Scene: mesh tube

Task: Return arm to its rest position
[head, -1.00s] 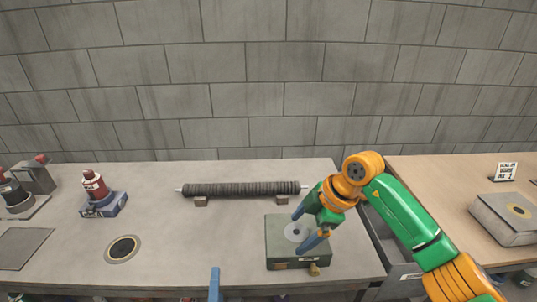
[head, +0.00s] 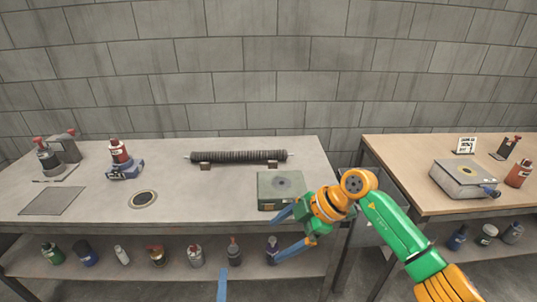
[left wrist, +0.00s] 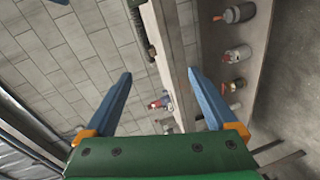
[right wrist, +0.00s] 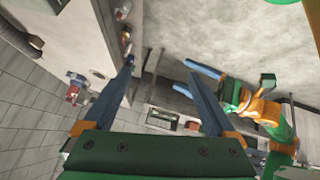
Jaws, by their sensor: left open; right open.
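My right gripper (head: 280,232) is open and empty, in front of the grey bench's front edge, below and right of the green-grey box (head: 279,197). Its two spread blue fingers also show in the right wrist view (right wrist: 160,70). Only one blue finger of my left gripper (head: 222,285) shows in the head view, at the bottom edge. The left wrist view shows its fingers (left wrist: 160,73) spread and empty. The left gripper (right wrist: 195,80) also appears in the right wrist view. A dark ridged tube (head: 240,157) lies on two small blocks on the bench.
The grey bench (head: 200,205) has a lower shelf with several bottles and cans (head: 196,256). A wooden table (head: 405,165) with a grey box (head: 465,178) stands right, across a gap.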

